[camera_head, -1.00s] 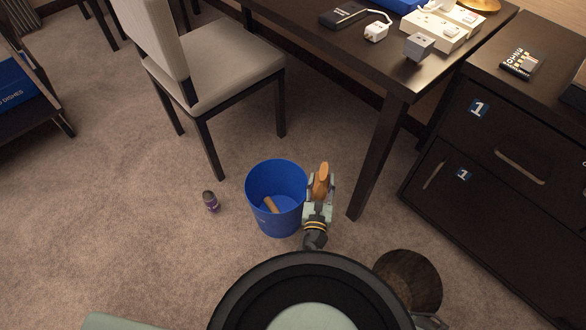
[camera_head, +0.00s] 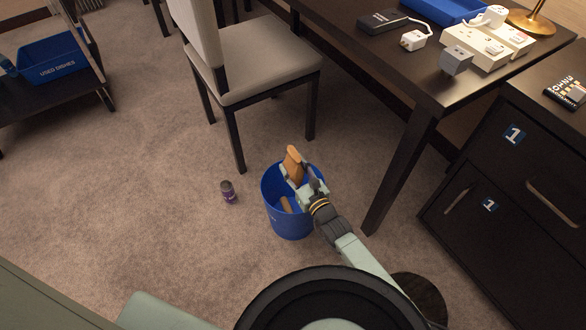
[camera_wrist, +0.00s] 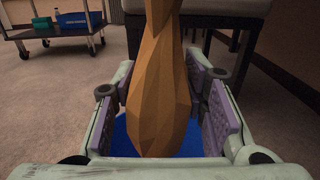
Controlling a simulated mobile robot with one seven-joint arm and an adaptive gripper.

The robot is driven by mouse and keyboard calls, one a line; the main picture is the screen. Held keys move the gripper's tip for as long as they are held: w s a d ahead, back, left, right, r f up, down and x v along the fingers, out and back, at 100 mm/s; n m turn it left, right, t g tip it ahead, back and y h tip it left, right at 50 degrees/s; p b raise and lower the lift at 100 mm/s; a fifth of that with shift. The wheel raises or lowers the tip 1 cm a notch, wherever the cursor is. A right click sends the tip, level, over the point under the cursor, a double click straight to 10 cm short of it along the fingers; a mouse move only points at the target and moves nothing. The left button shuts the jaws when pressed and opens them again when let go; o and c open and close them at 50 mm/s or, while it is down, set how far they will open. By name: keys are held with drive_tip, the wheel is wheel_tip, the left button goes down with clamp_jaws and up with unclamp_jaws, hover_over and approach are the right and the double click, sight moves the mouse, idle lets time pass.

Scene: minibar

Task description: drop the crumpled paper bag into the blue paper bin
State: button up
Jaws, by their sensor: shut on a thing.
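The crumpled paper bag (camera_head: 294,166) is brown and held upright in my gripper (camera_head: 303,180). It also fills the middle of the wrist view (camera_wrist: 158,90), between the two purple-padded fingers. The blue paper bin (camera_head: 277,222) stands on the carpet. In the head view my gripper and the bag overlap the bin's opening and far rim, at or above rim height. The wrist view shows blue (camera_wrist: 122,138) below the bag. A brown piece (camera_head: 287,204) lies inside the bin. My gripper and arm hide the bin's right side.
A dark brown round thing (camera_head: 420,295) stands near my base.

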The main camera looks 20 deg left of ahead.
drive_tip(key=shift+w+a+f, duration=0.1)
drive_tip(key=shift+a+f, duration=0.05)
drive_tip(key=shift+f, duration=0.35)
wheel_tip(320, 180, down, 6)
drive_tip(key=b, duration=0.5)
drive_tip(key=shift+r, duration=0.25)
drive_tip(key=o, duration=0.8)
drive_tip(key=v, duration=1.2)
